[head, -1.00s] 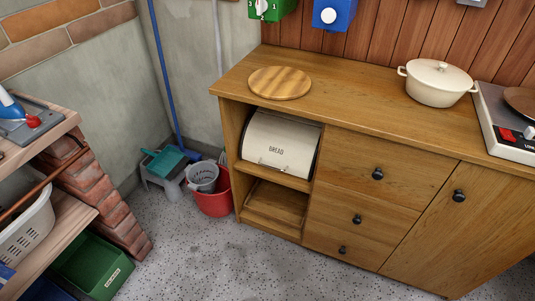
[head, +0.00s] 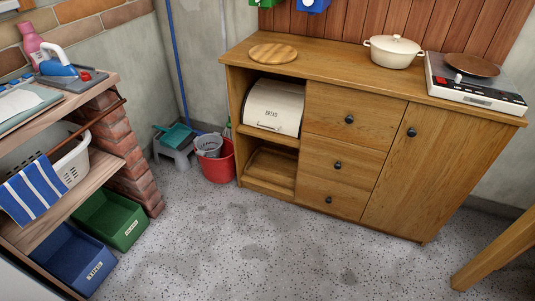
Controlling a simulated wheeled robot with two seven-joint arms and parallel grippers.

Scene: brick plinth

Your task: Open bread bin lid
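The bread bin (head: 273,107) is cream with a rounded front lid and the word BREAD on it. It stands in the upper open compartment at the left end of the wooden cabinet (head: 336,84). Its lid is shut, and a small handle (head: 269,127) shows near the lid's lower edge. The cabinet shelf above and the side walls enclose the bin. Neither of my grippers is in the head view.
A red bucket (head: 220,163) stands on the floor left of the cabinet. A brick-plinth shelf (head: 128,150) with crates is at left. A wooden table leg (head: 490,258) is at lower right. The speckled floor (head: 270,240) before the cabinet is clear.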

